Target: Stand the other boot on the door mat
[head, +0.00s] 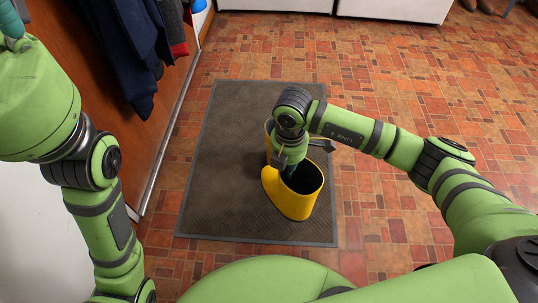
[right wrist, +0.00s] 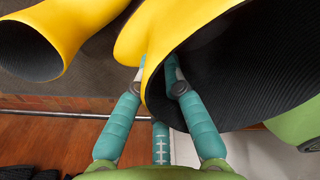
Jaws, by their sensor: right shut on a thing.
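A yellow boot (head: 295,205) with a dark inside is over the front right part of the grey door mat (head: 225,190), opening up. I cannot tell whether its sole touches the mat. My right gripper (head: 287,168) is shut on its rim; in the right wrist view the teal fingers (right wrist: 158,75) pinch the yellow wall of this boot (right wrist: 190,22), one inside and one outside. The other yellow boot (head: 268,128) is mostly hidden behind my right wrist; its opening shows in the right wrist view (right wrist: 62,45). My left gripper (head: 11,22) is partly cut off at the top left.
Dark coats (head: 130,50) hang by the wooden panel (head: 75,50) on the left. White cabinets (head: 395,8) stand at the back, and brown shoes (head: 487,5) at the far right. The red tiled floor (head: 440,80) to the right is mostly clear.

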